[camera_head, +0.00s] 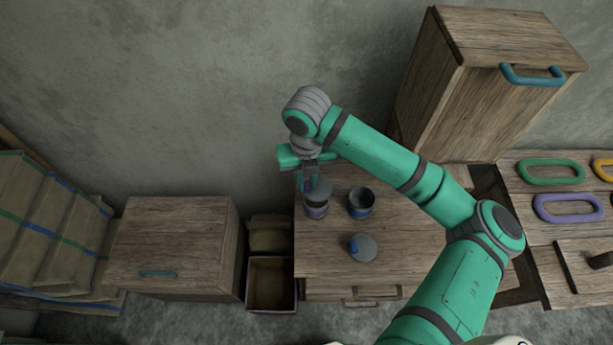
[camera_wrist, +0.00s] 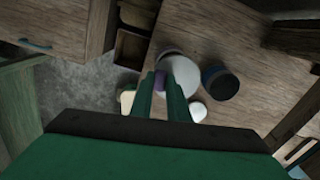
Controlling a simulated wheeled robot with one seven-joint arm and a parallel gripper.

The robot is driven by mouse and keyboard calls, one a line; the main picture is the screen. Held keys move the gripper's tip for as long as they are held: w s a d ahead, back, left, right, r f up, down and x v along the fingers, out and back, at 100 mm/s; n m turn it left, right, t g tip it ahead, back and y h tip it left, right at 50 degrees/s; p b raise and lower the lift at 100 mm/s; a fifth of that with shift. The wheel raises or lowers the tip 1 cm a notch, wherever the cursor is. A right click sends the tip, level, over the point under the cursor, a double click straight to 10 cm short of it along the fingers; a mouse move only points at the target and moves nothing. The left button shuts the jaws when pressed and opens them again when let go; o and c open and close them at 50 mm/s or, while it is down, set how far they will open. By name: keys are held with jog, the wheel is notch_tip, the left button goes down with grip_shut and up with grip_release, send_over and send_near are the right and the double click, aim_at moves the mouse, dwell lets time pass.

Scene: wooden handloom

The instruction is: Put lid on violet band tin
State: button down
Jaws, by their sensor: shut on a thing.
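The violet band tin (camera_head: 316,211) stands near the left back of the wooden bench top. A round grey lid (camera_head: 319,190) is over it and hides most of its mouth; I cannot tell whether they touch. My gripper (camera_head: 308,186) points down from above and is shut on the lid's violet knob. In the wrist view, the knob (camera_wrist: 160,81) shows between the fingers, and the lid appears as a pale disc (camera_wrist: 183,75) partly covered by a finger.
An open tin with a blue band (camera_head: 361,204) stands to the right. A second grey lid with a blue knob (camera_head: 363,247) lies nearer the front. A wooden cabinet (camera_head: 470,90) stands at the back right. An open box (camera_head: 270,284) is below the bench's left edge.

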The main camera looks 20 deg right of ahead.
jog(key=shift+f, duration=2)
jog(key=shift+w+f, duration=0.1)
jog(key=shift+f, duration=0.45)
jog(key=c, duration=1.2)
grip_release()
jog(key=shift+w+r, duration=0.1)
jog(key=shift+r, duration=3.45)
